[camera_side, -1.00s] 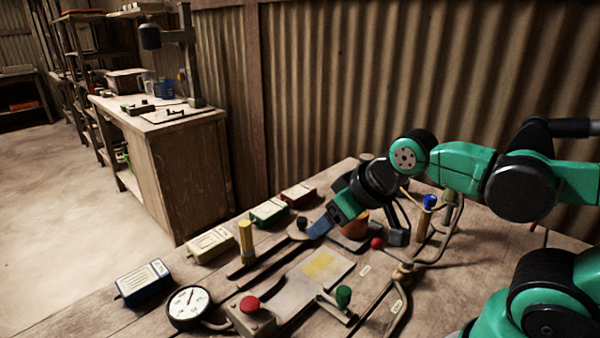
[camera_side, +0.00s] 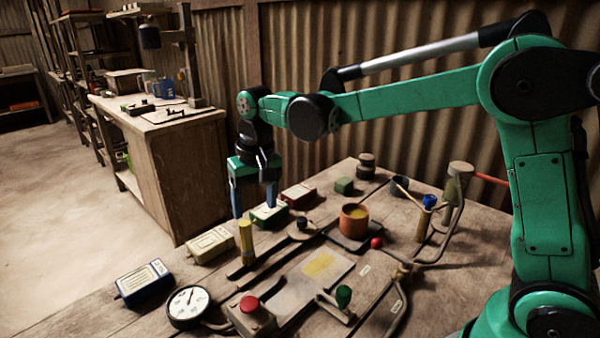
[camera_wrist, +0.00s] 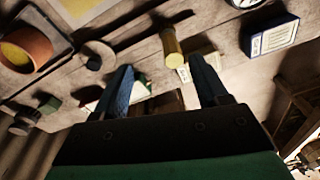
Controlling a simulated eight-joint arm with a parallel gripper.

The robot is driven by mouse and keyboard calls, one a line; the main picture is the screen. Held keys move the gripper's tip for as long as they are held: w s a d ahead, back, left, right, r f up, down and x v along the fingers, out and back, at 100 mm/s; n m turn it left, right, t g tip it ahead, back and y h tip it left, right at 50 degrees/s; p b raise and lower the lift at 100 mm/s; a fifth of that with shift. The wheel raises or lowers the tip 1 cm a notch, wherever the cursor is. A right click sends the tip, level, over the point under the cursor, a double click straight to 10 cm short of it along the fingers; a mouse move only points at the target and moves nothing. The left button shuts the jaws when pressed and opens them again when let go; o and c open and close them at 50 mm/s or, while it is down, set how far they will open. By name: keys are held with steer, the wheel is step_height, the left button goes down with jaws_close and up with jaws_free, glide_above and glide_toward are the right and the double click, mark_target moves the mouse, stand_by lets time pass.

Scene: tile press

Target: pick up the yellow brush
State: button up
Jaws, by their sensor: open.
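My gripper (camera_side: 254,204) is open and empty, pointing down near the green-labelled box, behind the yellow post. In the wrist view my gripper (camera_wrist: 160,74) has its two blue fingers spread wide, with nothing between their tips. A thin tan stick (camera_side: 407,194) leans in a small dark cup (camera_side: 399,183) to the right, well apart from my gripper; it may be the brush, but I cannot make out bristles. A yellow upright post (camera_side: 246,242) stands on a dark rail; it also shows in the wrist view (camera_wrist: 170,42).
A terracotta pot (camera_side: 354,224) with yellow contents stands mid-table. A blue-handled post (camera_side: 428,203), red-button box (camera_side: 250,313), gauge (camera_side: 188,306) and green-knobbed lever (camera_side: 343,296) stand around. Cream (camera_side: 211,245), green (camera_side: 269,214), red (camera_side: 299,195) and blue (camera_side: 143,281) boxes line the left edge.

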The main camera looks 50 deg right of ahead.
mark_target(246, 237)
steer(key=shift+w+a+f+g, duration=0.2)
steer(key=shift+w+a+f, duration=0.05)
steer(key=shift+w+f, duration=0.25)
steer(key=shift+w+a+f+g, duration=0.2)
steer(key=shift+w+f, duration=0.2)
steer(key=shift+f, duration=0.2)
steer(key=shift+w+a+f+m, duration=0.1)
steer(key=shift+w+f+m, duration=0.15)
steer(key=shift+f, duration=2.95)
jaws_close()
